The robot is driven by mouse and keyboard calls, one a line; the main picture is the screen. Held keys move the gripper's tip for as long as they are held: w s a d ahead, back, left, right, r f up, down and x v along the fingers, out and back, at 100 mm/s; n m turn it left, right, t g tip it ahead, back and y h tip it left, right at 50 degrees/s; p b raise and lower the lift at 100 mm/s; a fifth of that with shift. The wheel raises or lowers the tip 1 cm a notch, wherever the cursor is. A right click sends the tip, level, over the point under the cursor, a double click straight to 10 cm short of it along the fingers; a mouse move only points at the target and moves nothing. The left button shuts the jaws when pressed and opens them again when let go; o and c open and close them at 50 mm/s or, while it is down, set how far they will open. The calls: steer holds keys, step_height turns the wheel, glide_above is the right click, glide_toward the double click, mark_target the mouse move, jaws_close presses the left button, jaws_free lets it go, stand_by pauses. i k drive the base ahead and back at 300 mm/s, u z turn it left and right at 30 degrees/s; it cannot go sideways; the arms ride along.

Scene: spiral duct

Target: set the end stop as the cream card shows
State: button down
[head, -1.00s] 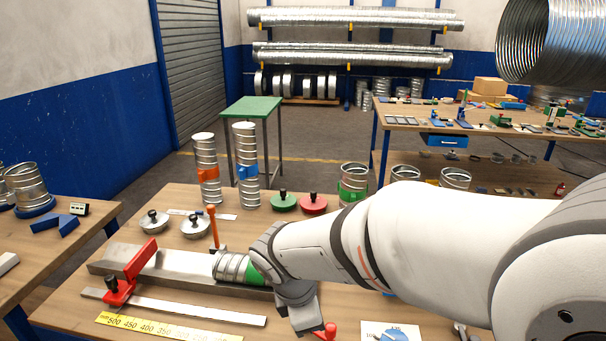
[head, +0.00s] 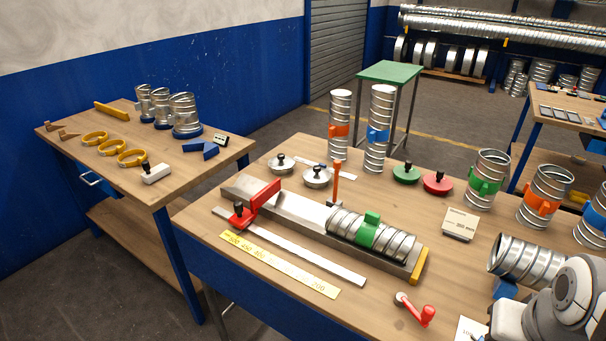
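The red end stop (head: 256,203), with a black knob, stands across the left end of the metal trough. It sits near the high-number end of the yellow scale (head: 279,265). A spiral duct with a green clamp (head: 368,231) lies in the trough (head: 290,208), at its right end near a yellow end block (head: 419,265). There is a clear gap between duct and stop. The cream card (head: 460,223) stands to the right of the trough; its print looks like 360 mm, but is too small to be sure. My arm is at the lower right; my gripper's fingers do not show.
An orange upright handle (head: 336,184) rises behind the trough. A red-handled crank (head: 417,311) lies in front. The left table (head: 115,145) holds yellow rings (head: 111,146).

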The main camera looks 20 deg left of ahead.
mark_target(242, 217)
steer(key=u, duration=5.35)
steer(key=i, duration=0.1)
steer(key=z, duration=3.8)
